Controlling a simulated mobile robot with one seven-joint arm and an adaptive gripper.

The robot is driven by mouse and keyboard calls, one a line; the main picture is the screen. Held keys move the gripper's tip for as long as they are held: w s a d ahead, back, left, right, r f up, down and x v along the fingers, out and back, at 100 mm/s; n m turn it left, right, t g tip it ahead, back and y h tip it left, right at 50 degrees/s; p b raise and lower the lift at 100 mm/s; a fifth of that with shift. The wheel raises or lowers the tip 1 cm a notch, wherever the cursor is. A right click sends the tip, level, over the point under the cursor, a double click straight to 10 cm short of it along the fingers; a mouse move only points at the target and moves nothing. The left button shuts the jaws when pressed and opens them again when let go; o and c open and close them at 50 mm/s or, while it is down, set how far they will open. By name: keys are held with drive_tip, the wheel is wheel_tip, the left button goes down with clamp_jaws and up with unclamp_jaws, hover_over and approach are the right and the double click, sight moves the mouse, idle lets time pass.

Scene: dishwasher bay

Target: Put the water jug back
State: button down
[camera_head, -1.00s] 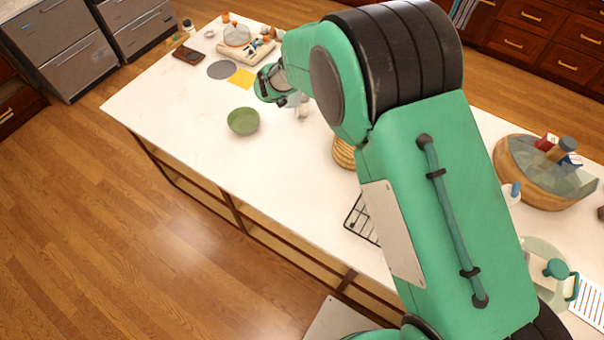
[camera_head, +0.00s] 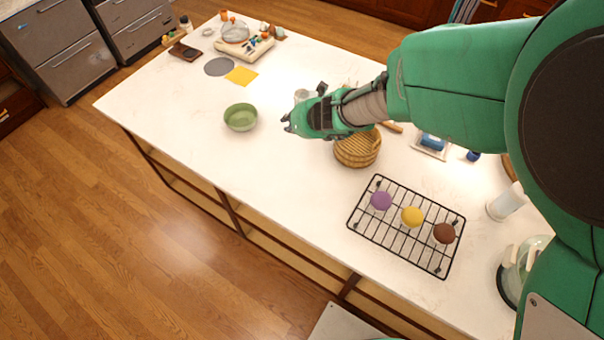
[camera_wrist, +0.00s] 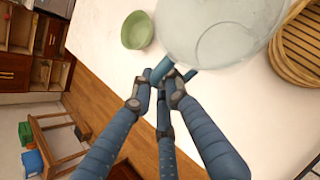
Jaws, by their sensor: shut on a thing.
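The water jug (camera_wrist: 215,28) shows in the wrist view as a large clear vessel, cut off by the top edge. A blue-green piece at its side, which looks like its handle (camera_wrist: 160,70), lies between my fingertips. My gripper (camera_wrist: 160,88) is shut on it. In the head view my gripper (camera_head: 291,122) is over the counter, between the green bowl and the bamboo basket. A small clear shape (camera_head: 302,95) shows just behind it; I cannot tell whether this is part of the jug. Whether the jug touches the counter is also unclear.
A green bowl (camera_head: 240,117) stands left of my gripper, a round bamboo basket (camera_head: 357,150) right of it. A black rack (camera_head: 405,228) holds three coloured round items. A grey disc (camera_head: 219,67) and yellow square (camera_head: 242,76) lie further back. The counter's front left is clear.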

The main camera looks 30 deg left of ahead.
drive_tip(key=s+d+f+n+g+b, duration=0.35)
drive_tip(key=s+d+b, duration=0.25)
drive_tip(key=s+d, duration=0.95)
wheel_tip(320, 180, down, 6)
drive_tip(key=s, duration=0.2)
drive_tip(key=shift+d+t+y, duration=0.3)
drive_tip(key=shift+d+t, duration=0.05)
drive_tip(key=shift+d, duration=0.1)
drive_tip(key=shift+s, duration=0.1)
drive_tip(key=shift+a, duration=0.1)
drive_tip(key=w+a+f, duration=0.1)
drive_tip(key=w+a, duration=0.8)
drive_tip(key=a, duration=0.3)
drive_tip(key=shift+w+a+f, duration=0.25)
drive_tip(key=shift+w+a, duration=0.05)
drive_tip(key=shift+w, duration=0.05)
drive_tip(key=shift+f, duration=0.1)
drive_tip(key=shift+f+b, duration=0.8)
drive_tip(key=shift+f, duration=1)
